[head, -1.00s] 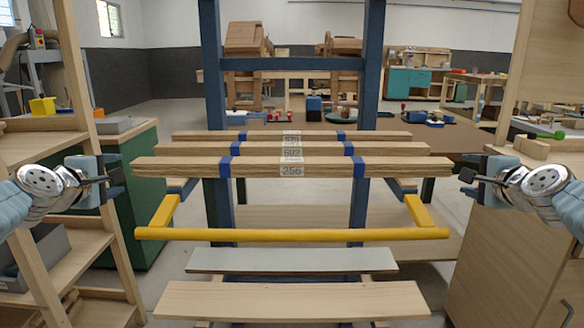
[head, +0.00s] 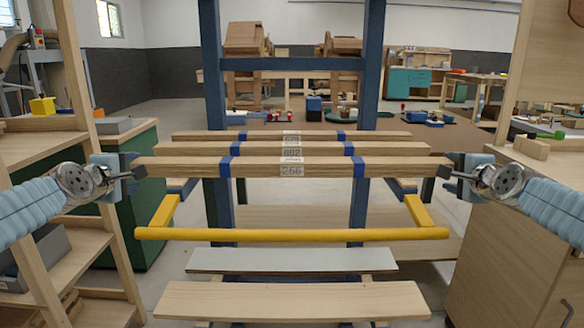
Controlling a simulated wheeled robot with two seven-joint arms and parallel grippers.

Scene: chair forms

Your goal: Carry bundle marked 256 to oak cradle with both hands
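The bundle marked 256 (head: 265,167) is a stack of long wooden strips bound with two blue bands. It lies level across the blue rack, frontmost of several such bundles. My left gripper (head: 135,172) is at its left end and my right gripper (head: 448,171) at its right end. Both look open, with a dark fingertip in front of each end; whether they touch the wood I cannot tell. No cradle can be made out with certainty.
Bundle 602 (head: 265,149) and another bundle (head: 255,135) lie close behind. A yellow bar (head: 290,234) crosses the rack's front below the bundle. Lower boards (head: 290,299) stick out beneath. A wooden shelf unit (head: 60,262) stands left and a wooden cabinet (head: 510,255) right.

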